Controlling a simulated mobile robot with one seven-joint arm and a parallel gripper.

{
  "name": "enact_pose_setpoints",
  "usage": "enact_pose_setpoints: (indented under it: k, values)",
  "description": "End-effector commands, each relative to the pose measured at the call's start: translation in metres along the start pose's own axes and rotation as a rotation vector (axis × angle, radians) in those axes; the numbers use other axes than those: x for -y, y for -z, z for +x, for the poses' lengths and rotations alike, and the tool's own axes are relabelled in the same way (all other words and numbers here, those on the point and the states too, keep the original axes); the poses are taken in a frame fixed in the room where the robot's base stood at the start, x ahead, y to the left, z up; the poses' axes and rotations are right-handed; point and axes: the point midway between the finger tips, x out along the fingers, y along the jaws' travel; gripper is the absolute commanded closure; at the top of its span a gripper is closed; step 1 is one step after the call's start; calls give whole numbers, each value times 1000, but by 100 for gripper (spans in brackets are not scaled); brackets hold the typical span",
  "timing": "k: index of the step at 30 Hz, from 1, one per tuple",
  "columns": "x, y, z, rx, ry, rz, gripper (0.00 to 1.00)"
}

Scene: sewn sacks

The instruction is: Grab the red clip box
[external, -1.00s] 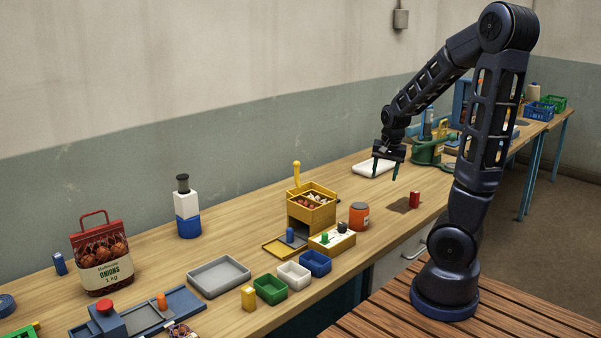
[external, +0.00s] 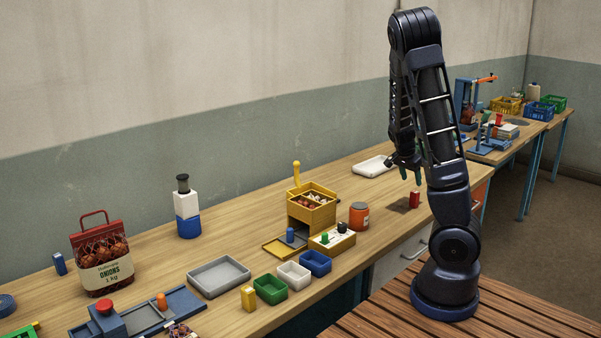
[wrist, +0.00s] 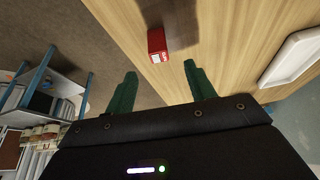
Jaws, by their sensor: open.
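The red clip box (external: 414,199) stands on the wooden workbench, just left of my arm in the external view. In the wrist view the red clip box (wrist: 157,44) shows a white label and lies just beyond my fingertips. My gripper (external: 412,178) hangs with its green fingers above the box, partly behind my forearm. In the wrist view my gripper (wrist: 161,70) is open with nothing between its fingers, and the box sits ahead of the gap, apart from both fingers.
A white tray (external: 372,166) lies behind the box, and it shows at the right in the wrist view (wrist: 295,55). An orange jar (external: 359,216) and a yellow box-shaped stand (external: 311,209) are to the left. The bench around the red box is mostly clear.

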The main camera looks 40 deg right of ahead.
Motion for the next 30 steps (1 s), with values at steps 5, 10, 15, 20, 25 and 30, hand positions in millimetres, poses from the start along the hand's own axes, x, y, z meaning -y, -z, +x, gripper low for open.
enact_pose_setpoints:
  k: [5,10,15,20,25,30]
  values:
    - [-1,0,12,1,-2,0,45]
    - [-2,0,24,1,-3,-1,45]
    - [-1,0,36,1,-2,0,45]
    - [-1,0,46,1,-1,-3,45]
    - [-1,0,50,2,-1,-1,45]
    - [-1,1,55,2,-2,-1,45]
